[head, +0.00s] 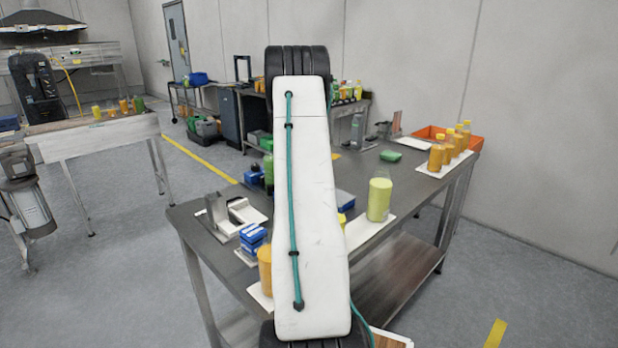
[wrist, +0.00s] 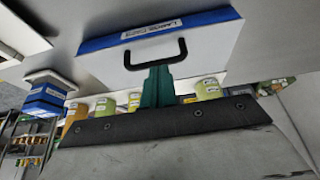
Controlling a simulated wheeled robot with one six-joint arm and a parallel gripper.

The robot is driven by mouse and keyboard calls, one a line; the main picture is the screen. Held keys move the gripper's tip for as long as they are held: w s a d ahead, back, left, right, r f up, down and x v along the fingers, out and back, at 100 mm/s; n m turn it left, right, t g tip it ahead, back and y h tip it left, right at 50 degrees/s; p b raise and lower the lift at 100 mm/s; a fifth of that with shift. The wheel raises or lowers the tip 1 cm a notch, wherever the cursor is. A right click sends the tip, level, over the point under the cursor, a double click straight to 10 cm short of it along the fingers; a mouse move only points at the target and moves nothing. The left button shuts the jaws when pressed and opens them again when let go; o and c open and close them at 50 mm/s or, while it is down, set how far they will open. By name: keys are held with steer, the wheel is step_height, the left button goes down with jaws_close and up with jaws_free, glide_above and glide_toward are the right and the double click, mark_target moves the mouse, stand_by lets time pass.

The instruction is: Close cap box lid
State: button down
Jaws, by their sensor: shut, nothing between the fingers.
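In the wrist view, a large white panel (wrist: 205,55) with a blue, labelled edge strip (wrist: 120,36) fills the upper middle; it appears to be the cap box lid. A black U-shaped handle (wrist: 154,50) stands on the panel. My gripper (wrist: 157,72) has dark green fingers, shut and empty, with their tips at the handle; I cannot tell whether they touch it. The lid's angle is unclear. In the head view, my white arm hides the gripper. A blue box (head: 345,200), possibly the cap box, shows partly behind the arm.
Small blue boxes (head: 252,238) and a grey metal fixture (head: 222,212) stand left of my arm on the steel table (head: 190,222). A yellow-green container (head: 379,200) stands to the right. Orange bottles (head: 450,150) and an orange tray (head: 430,132) are at the far right.

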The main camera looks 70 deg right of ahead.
steer(key=shift+w+f, duration=0.3)
steer(key=shift+f, duration=0.2)
steer(key=shift+f, duration=0.1)
steer(key=v, duration=0.8)
stand_by(0.4)
